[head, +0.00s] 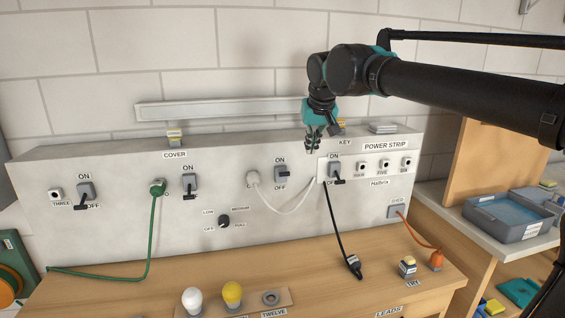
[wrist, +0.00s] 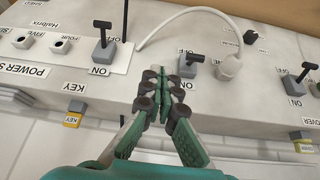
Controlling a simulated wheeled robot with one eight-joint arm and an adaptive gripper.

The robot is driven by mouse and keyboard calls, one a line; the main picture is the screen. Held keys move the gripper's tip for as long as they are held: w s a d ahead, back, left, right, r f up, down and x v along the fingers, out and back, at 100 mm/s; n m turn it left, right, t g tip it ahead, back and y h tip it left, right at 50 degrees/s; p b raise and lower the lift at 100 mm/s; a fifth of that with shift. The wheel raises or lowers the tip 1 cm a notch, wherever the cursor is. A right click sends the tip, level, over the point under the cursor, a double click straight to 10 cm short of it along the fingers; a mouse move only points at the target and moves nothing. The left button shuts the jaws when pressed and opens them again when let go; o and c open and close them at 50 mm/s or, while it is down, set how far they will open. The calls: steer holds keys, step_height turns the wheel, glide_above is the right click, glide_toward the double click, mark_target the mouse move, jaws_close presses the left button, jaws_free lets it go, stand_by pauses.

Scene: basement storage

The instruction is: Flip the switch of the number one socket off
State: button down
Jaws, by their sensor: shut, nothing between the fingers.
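The white plug (head: 254,178) sits in a socket on the panel, covering most of its label, so I cannot read its number; only "O" seems to show. The switch (head: 280,166) right of it has ON above and OFF below; its short dark lever's position is hard to tell. In the upside-down wrist view, the white plug (wrist: 230,68) and this switch (wrist: 190,66) show just beyond my fingertips. My gripper (head: 313,148) is shut and empty, above and right of this switch, near the panel's top edge. In the wrist view my gripper (wrist: 170,88) partly overlaps the panel; contact cannot be told.
The green plug (head: 157,186) has a switch (head: 190,183) beside it. Socket THREE (head: 55,194) and its switch (head: 86,191) are far left. The power strip (head: 372,165) with its switch (head: 334,168) is close right. A dial (head: 224,221) sits below. A white cable hangs between.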

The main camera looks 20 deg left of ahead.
steer(key=s+a+r, duration=0.2)
steer(key=a+r, duration=0.3)
steer(key=a, duration=0.1)
steer(key=shift+a+r+n+y, duration=0.2)
steer(key=shift+n+y, duration=0.1)
steer(key=shift+n, duration=0.1)
glide_above(285, 173)
steer(key=f, duration=0.8)
steer(key=shift+w+a+f, duration=0.25)
steer(key=shift+w+f, duration=0.05)
steer(key=shift+f, duration=0.1)
steer(key=shift+s+d+f, duration=0.1)
steer(key=shift+s+f, duration=0.1)
steer(key=shift+f, duration=0.4)
steer(key=shift+s+d+f, duration=0.1)
steer(key=shift+s+f, duration=0.05)
steer(key=shift+f, duration=0.4)
steer(key=shift+s+f, duration=0.1)
steer(key=shift+f, duration=0.65)
steer(key=shift+s+d, duration=0.1)
steer(key=shift+s+d+f+t, duration=0.1)
steer(key=shift+f+t, duration=0.1)
steer(key=shift+t, duration=0.1)
